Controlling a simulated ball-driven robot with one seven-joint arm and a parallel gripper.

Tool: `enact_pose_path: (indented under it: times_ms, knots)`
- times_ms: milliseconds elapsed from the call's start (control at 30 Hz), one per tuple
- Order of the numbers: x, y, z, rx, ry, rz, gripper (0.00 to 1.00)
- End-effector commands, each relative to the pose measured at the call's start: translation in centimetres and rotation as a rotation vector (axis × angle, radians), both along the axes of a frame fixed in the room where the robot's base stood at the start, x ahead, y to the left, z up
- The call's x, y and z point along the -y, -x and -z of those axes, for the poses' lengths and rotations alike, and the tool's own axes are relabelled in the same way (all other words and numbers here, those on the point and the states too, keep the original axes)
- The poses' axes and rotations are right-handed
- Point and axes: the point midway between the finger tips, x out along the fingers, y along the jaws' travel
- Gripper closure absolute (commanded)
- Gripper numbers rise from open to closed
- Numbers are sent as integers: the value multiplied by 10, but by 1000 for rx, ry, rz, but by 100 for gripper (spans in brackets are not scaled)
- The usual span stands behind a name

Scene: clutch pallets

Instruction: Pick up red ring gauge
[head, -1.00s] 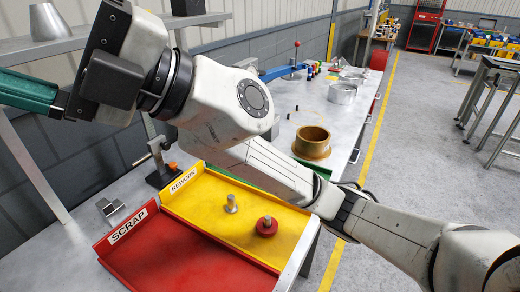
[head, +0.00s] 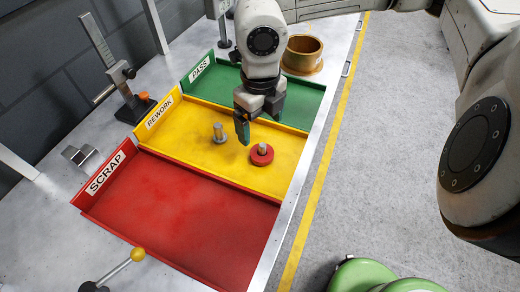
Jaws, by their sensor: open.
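The red ring gauge (head: 256,160) lies flat in the yellow REWORK tray (head: 196,159), near its right end. A short grey metal peg (head: 263,149) stands up in its middle. My gripper (head: 259,122) points down over the yellow tray, just above and behind the ring in the picture. Its jaws are open with nothing between them, and it appears apart from the ring. The far finger is partly hidden by the gripper body.
A second grey peg (head: 218,132) stands bare in the yellow tray, left of my gripper. The red SCRAP tray (head: 180,205) in front is empty. A yellow-knobbed lever (head: 138,254) stands in front.

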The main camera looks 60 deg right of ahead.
Motion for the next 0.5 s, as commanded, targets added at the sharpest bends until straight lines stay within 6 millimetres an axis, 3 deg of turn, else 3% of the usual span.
enact_pose_path:
  times_ms: [200,500]
  knots:
    - [-2,0,28,1,-5,-2,7]
    - [-5,5,53,1,-9,-2,7]
